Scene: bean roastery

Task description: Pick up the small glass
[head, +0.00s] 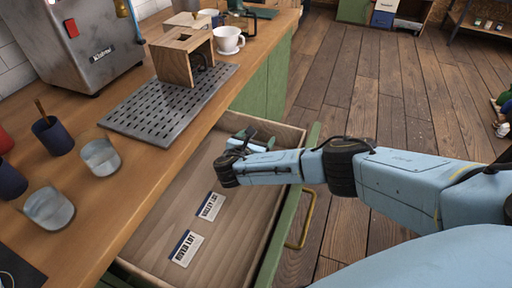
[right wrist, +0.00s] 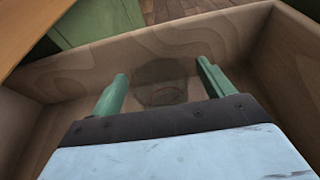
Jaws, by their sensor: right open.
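A small see-through glass (right wrist: 160,85) stands in the open drawer, close to its end wall, in the right wrist view. My right gripper (right wrist: 162,72) is open, with one green finger on each side of the glass in the picture. I cannot tell whether the glass is fully between the fingertips or a little beyond them. In the head view my right gripper (head: 250,138) reaches down into the far end of the drawer (head: 165,232), and it hides the glass there. My left gripper is not in view.
Two labels, (head: 210,206) and (head: 186,248), lie on the drawer floor. On the counter (head: 90,238) stand two grey glasses, (head: 100,157) and (head: 48,208), dark cups, a perforated metal tray (head: 145,130), a wooden stand (head: 174,67) and a white cup (head: 227,40). Drawer walls surround my right gripper.

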